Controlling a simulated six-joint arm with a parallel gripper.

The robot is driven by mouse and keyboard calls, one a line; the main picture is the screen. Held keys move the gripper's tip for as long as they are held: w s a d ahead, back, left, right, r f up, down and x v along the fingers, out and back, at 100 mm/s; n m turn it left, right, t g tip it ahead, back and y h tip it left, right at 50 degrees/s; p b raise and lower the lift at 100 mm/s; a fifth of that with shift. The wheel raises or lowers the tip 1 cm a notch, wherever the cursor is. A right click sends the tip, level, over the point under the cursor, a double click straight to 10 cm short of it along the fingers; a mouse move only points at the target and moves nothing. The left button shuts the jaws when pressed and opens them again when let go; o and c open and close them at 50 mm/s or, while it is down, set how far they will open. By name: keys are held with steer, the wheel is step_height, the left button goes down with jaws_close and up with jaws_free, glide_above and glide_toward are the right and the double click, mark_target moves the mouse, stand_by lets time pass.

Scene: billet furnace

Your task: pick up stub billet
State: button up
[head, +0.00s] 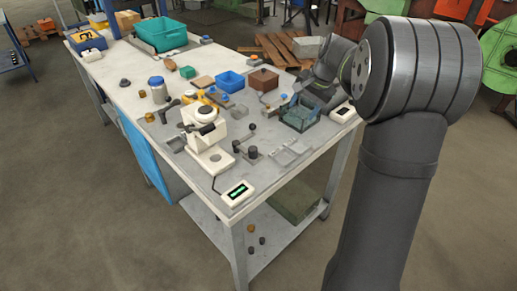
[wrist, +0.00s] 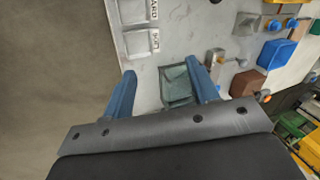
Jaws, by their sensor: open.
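Several small dark cylinders stand on the bench in the head view. One dark short cylinder (head: 252,153) is near the front, right of the white press, and I cannot tell which piece is the stub billet. My gripper (wrist: 162,82) has its two blue fingers apart with nothing held between them. A greenish clear-walled box (wrist: 177,88) shows between and beyond the fingers in the wrist view. It also stands on the bench in the head view (head: 300,117), below the end of my arm. The fingertips are hard to make out in the head view.
A white press (head: 207,140) and a green-lit display (head: 238,193) stand at the bench front. A pale divided tray (head: 286,154) lies right of the press. A blue bin (head: 231,81) and brown box (head: 263,80) stand behind. Small pieces lie on the lower shelf.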

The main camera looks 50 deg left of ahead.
mark_target(253, 148)
steer(key=s+a+r+n+h, duration=0.2)
steer(key=s+a+r+n, duration=0.15)
steer(key=s+n, duration=0.3)
steer(key=s+a+r+n+h, duration=0.2)
steer(key=s+a+n, duration=0.2)
steer(key=s+n, duration=0.3)
steer(key=shift+m, duration=0.25)
steer(key=f, duration=1.1)
steer(key=s+f, duration=0.1)
steer(key=f, duration=0.5)
steer(key=shift+c, duration=0.4)
jaws_close()
